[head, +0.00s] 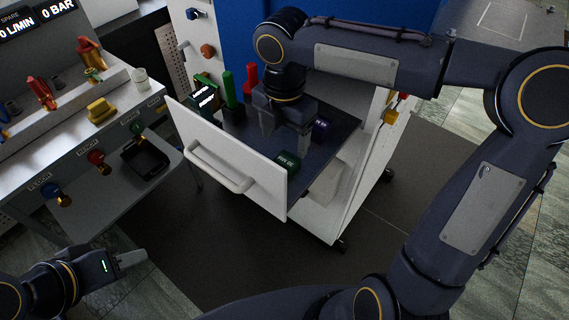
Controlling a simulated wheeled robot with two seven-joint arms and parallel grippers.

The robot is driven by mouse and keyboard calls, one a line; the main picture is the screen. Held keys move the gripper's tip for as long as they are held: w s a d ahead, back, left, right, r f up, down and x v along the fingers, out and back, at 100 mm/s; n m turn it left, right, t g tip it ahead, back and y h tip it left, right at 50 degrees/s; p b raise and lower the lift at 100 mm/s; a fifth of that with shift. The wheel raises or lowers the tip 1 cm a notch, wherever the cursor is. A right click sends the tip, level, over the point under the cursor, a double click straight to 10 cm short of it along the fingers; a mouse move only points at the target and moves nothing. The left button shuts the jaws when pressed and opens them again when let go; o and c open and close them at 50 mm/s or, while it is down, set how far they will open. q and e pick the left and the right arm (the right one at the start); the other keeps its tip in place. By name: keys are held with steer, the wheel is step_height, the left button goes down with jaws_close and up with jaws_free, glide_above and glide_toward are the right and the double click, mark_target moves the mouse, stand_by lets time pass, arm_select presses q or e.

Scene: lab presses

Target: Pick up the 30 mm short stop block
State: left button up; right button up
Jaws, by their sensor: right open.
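My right gripper (286,146) reaches down into an open white drawer (225,160), with its two fingers apart and nothing seen between them. A low green block (288,162) with a small pale label lies just in front of and below the fingers. A dark purple piece (321,128) is to the right of the gripper. A tall green piece (228,90) and a tall red piece (251,77) stand behind and left of it. The labels are too small to tell which is the 30 mm short stop block. My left gripper (130,262) is at lower left, away from the drawer.
The drawer front with its handle (219,169) faces me. The floor in front of the drawer is clear.

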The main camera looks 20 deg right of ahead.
mark_target(286, 161)
steer(key=f, duration=0.6)
steer(key=shift+s+d+f, duration=0.1)
steer(key=shift+s+d, duration=0.05)
steer(key=shift+s, duration=0.05)
steer(key=c, duration=1.1)
steer(key=shift+c, duration=0.4)
